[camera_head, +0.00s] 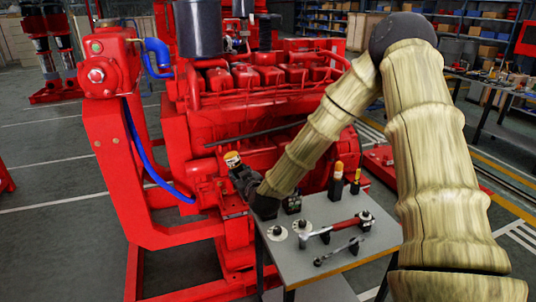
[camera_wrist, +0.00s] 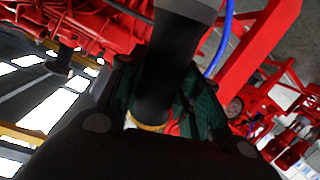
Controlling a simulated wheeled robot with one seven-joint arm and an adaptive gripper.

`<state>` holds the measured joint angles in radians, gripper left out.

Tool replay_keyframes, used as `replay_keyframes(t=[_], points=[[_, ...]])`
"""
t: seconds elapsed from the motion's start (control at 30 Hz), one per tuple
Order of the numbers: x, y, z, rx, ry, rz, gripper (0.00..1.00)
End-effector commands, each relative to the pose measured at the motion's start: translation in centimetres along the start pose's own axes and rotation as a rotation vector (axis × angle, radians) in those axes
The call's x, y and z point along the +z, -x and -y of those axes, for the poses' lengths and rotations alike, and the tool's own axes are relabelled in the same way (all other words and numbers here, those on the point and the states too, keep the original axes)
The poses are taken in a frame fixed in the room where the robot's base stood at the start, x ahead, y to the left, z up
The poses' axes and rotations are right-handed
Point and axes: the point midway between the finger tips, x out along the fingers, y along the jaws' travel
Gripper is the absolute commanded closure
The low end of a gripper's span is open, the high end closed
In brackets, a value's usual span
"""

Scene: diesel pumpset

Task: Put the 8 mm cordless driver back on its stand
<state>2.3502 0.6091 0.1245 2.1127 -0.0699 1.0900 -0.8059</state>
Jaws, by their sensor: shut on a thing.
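My gripper (camera_head: 243,180) is shut on a dark cylindrical tool, seemingly the driver, left of the tool table. In the head view the driver (camera_head: 232,159) shows a yellow-orange and pale end above the fingers; its lower part is mostly hidden. In the wrist view the dark body of the driver (camera_wrist: 168,70) stands between the green-padded fingers of my gripper (camera_wrist: 160,95), with a grey end and a yellow ring. A small black block (camera_head: 292,204) sits on the table's back left corner; I cannot tell whether it is the driver's stand.
The grey tool table (camera_head: 340,275) holds a red-handled tool (camera_head: 340,227), a wrench (camera_head: 340,252), two pale discs and two upright yellow-topped tools (camera_head: 337,182). The red engine (camera_head: 250,100) and its frame stand close behind and left of my gripper.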

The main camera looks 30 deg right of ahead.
Motion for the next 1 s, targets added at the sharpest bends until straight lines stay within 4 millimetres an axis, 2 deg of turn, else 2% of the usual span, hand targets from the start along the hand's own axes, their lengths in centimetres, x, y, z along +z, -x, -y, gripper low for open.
replay_keyframes(t=[0.03,0.2,0.4,0.6,1.0], points=[[-0.2,-0.6,-1.6,0.032,-0.05,-0.027,1.0],[-1.4,-1.9,-7.0,0.122,-0.192,-0.114,1.0],[-2.1,-2.7,-11.8,0.191,-0.287,-0.183,1.0],[-2.4,-2.8,-13.6,0.212,-0.316,-0.204,1.0],[-2.5,-2.8,-13.5,0.211,-0.314,-0.204,1.0]])
